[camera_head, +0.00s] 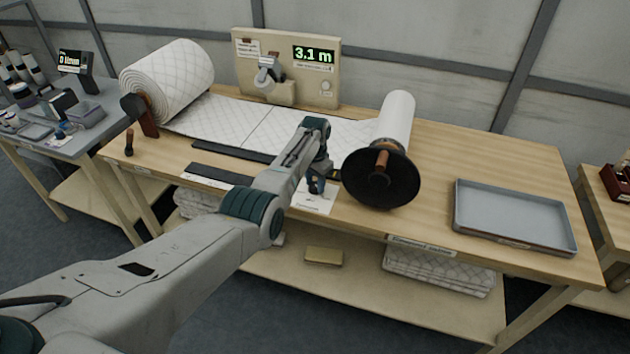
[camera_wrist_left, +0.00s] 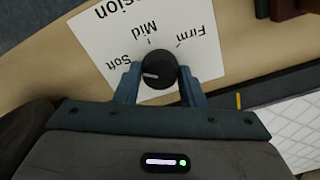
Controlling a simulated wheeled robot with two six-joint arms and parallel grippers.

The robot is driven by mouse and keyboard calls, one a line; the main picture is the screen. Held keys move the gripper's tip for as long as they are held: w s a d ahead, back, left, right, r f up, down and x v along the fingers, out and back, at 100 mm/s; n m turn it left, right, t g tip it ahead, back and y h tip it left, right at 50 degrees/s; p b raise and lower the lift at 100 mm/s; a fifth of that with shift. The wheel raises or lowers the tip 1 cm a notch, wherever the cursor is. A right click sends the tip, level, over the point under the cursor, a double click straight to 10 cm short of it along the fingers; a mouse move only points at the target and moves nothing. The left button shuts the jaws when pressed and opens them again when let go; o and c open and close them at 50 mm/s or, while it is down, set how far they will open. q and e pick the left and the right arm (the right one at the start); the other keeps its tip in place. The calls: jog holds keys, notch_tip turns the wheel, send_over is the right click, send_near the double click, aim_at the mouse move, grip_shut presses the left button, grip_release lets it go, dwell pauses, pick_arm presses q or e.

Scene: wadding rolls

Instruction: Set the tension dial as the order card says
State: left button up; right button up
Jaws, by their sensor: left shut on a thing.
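The tension dial (camera_wrist_left: 158,68) is a round black knob on a white plate (camera_wrist_left: 103,48) marked Soft, Mid and Firm. Its white pointer line points left in the wrist view, near the Soft mark. My left gripper (camera_wrist_left: 158,80) is shut on the dial, one finger on each side. In the head view my left gripper (camera_head: 316,187) is over the white plate (camera_head: 318,203) at the table's front edge and hides the dial. A small paper card (camera_head: 247,47) is on the upright board; its text is too small to read. My right gripper is not in view.
A large quilted wadding roll (camera_head: 170,75) feeds a sheet across the table to a take-up roll (camera_head: 395,118) with a black disc (camera_head: 380,185), close right of my gripper. A display (camera_head: 313,54) reads 3.1 m. A grey tray (camera_head: 515,215) is at right.

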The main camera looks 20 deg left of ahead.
aim_at(315, 184)
pick_arm(q)
jog(key=shift+w+r+n, duration=0.1)
jog(key=shift+n, duration=0.4)
jog(key=o, duration=1)
notch_tip(315, 184, up, 11)
jog(key=shift+f+b, duration=0.1)
jog(key=shift+b, duration=0.65)
